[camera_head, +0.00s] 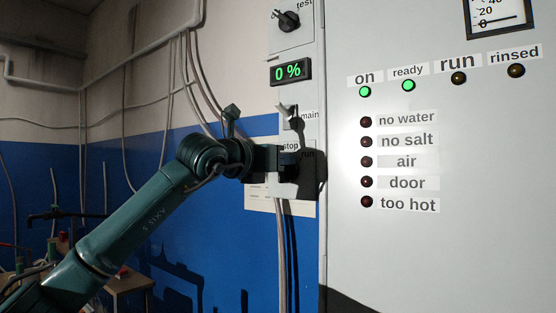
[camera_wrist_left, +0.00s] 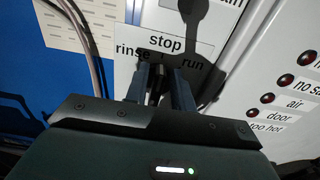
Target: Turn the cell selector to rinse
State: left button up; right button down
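The cell selector (camera_wrist_left: 155,85) is a small dark knob on a pale plate with the words stop above, rinse at left and run at right. My left gripper (camera_head: 288,160) reaches the panel at this selector, and its fingers and shadow hide most of the knob in the head view. In the left wrist view the two fingers (camera_wrist_left: 162,88) stand close together on either side of the knob and look shut on it. A short mark shows just below the word stop; the knob's pointing direction is hidden. My right gripper is not in view.
Above the selector are the main switch (camera_head: 292,119), a green 0 % display (camera_head: 291,72) and a test knob (camera_head: 288,20). The white cabinet (camera_head: 480,250) at right has green on and ready lamps (camera_head: 408,85); the others look dark. Cables (camera_head: 283,255) hang below.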

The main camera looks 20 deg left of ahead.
pick_arm(q)
grip_shut()
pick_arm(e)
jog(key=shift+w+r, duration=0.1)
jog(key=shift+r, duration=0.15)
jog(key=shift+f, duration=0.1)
pick_arm(q)
jog(key=n+b, duration=0.2)
jog(key=n, duration=0.1)
jog(key=a+n+b, duration=0.1)
jog(key=n+b, duration=0.4)
jog(key=n, duration=0.1)
jog(key=shift+w+a+f+n+b, duration=0.25)
jog(key=shift+a+f+n+b, duration=0.05)
jog(key=shift+f+n, duration=0.1)
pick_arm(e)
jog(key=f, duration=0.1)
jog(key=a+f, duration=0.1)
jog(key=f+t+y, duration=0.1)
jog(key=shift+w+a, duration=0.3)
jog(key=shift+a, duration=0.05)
pick_arm(q)
jog(key=shift+r, duration=0.1)
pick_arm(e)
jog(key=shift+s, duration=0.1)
pick_arm(q)
jog(key=shift+o, duration=1.3)
grip_release()
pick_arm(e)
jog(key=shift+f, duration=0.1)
